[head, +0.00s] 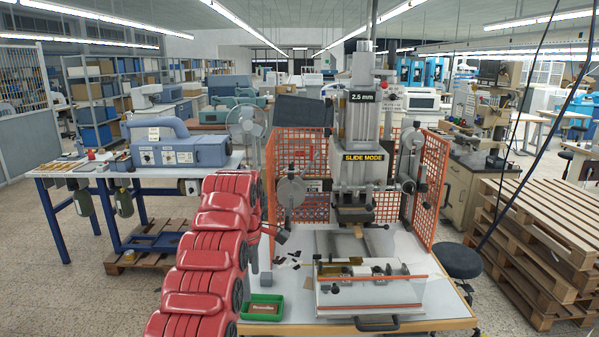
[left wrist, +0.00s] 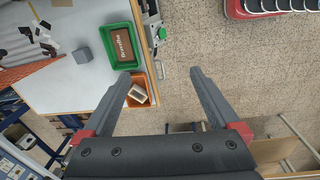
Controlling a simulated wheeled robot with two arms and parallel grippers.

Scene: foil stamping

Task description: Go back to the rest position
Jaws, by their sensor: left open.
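My left gripper (head: 284,236) is at the left front of the stamping machine in the head view, above the worktable's left side. In the left wrist view its two grey fingers (left wrist: 160,76) are spread wide with nothing between them. The wrist view looks down on the table's edge and the floor. My right gripper does not show in either view.
The stamping machine (head: 361,130) stands on the white worktable (head: 415,315). A green tray (head: 262,299) holds a brown block (left wrist: 123,45); a grey cube (left wrist: 82,55) lies beside it. An orange bin (left wrist: 152,92) hangs near the edge. Pallets (head: 545,235) stand right.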

